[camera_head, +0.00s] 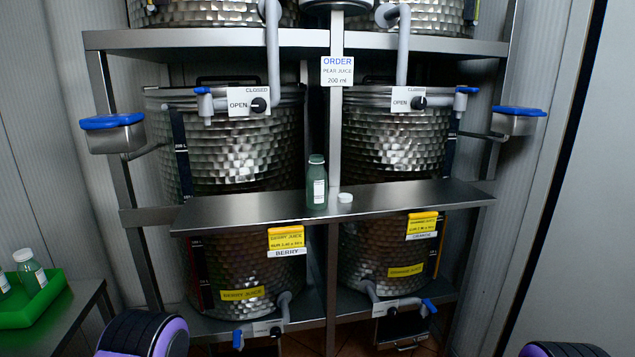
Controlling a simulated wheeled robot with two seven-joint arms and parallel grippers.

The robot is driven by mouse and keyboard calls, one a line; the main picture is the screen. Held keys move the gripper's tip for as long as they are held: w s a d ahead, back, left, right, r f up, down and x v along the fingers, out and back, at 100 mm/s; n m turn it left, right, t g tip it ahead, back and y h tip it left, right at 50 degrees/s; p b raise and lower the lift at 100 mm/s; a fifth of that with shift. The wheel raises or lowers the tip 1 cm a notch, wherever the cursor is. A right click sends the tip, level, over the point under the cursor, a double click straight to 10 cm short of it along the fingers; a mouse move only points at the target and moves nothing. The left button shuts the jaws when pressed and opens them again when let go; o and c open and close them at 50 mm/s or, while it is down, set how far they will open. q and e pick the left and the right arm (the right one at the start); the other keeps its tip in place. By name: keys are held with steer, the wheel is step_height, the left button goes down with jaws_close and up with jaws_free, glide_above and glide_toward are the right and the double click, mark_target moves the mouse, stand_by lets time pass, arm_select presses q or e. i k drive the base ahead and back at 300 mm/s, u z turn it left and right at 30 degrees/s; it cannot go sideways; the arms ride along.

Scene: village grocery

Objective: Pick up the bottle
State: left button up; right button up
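A small dark green bottle (317,184) with a pale green cap and a white label stands upright on the narrow metal shelf (240,208) in front of the tanks. A loose white cap (345,197) lies just to its right on the same shelf. More bottles with pale caps (30,268) sit in a green tray (39,309) at the lower left, one cut off by the picture edge. Neither gripper shows. Only purple and black parts of my arms show at the bottom edge, well apart from the shelf bottle.
Large hammered-metal tanks (245,150) stand behind the shelf, with grey pipes and valves above it. An order sign (337,71) reads pear juice, 200 ml. Blue-lidded boxes (113,133) stick out at both sides. The shelf is clear on either side of the bottle and loose cap.

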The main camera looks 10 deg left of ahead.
mark_target(316, 177)
steer(key=z, duration=1.75)
steer(key=i, duration=1.35)
steer(key=u, duration=2.05)
